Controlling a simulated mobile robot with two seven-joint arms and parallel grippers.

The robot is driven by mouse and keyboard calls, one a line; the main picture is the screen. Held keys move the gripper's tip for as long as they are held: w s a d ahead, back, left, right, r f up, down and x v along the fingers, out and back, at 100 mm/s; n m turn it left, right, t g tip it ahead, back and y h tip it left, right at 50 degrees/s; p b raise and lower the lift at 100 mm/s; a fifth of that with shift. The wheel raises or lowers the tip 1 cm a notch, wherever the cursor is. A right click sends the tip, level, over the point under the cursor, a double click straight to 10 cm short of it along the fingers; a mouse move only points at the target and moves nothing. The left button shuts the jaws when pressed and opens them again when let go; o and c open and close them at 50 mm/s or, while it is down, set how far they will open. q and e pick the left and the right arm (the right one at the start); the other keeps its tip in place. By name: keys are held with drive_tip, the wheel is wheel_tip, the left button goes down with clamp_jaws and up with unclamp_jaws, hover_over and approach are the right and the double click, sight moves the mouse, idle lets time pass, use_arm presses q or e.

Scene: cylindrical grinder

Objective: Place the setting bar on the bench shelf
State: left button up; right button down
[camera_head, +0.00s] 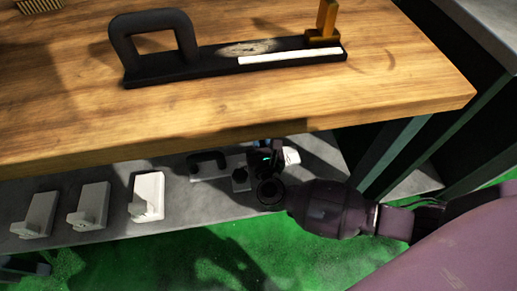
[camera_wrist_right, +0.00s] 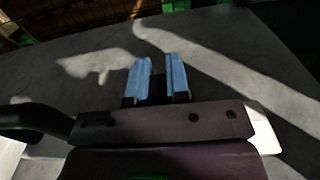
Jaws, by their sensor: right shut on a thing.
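A pale grey bar with a black arched handle (camera_head: 212,172), which I take for the setting bar, is at the bench shelf (camera_head: 108,240), under the bench top. My right gripper (camera_head: 264,150) is shut on it towards its right part; a white end (camera_head: 291,156) shows past the gripper. In the right wrist view the blue fingers (camera_wrist_right: 158,80) are close together over the grey shelf surface (camera_wrist_right: 235,60). The black handle (camera_wrist_right: 35,118) shows at left and the white end (camera_wrist_right: 265,132) at right. The grip itself is hidden, and I cannot tell whether the bar touches the shelf. My left gripper is out of view.
Several pale blocks (camera_head: 147,196) stand on the shelf to the left. The wooden bench top (camera_head: 400,85) overhangs the shelf and carries a black handled bar (camera_head: 190,65) with a white strip and a brass post. A bench leg (camera_head: 393,155) stands right of my gripper.

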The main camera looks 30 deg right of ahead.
wheel_tip(320, 180, down, 4)
drive_tip(key=shift+f+b, duration=0.1)
drive_tip(key=shift+b, duration=0.7)
drive_tip(key=shift+f, duration=0.25)
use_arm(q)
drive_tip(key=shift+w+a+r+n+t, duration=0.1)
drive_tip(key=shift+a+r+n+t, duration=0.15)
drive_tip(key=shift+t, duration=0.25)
use_arm(e)
drive_tip(key=shift+w, duration=0.1)
drive_tip(key=shift+r, duration=0.1)
drive_tip(key=c, duration=1.1)
unclamp_jaws()
drive_tip(key=shift+f, duration=0.2)
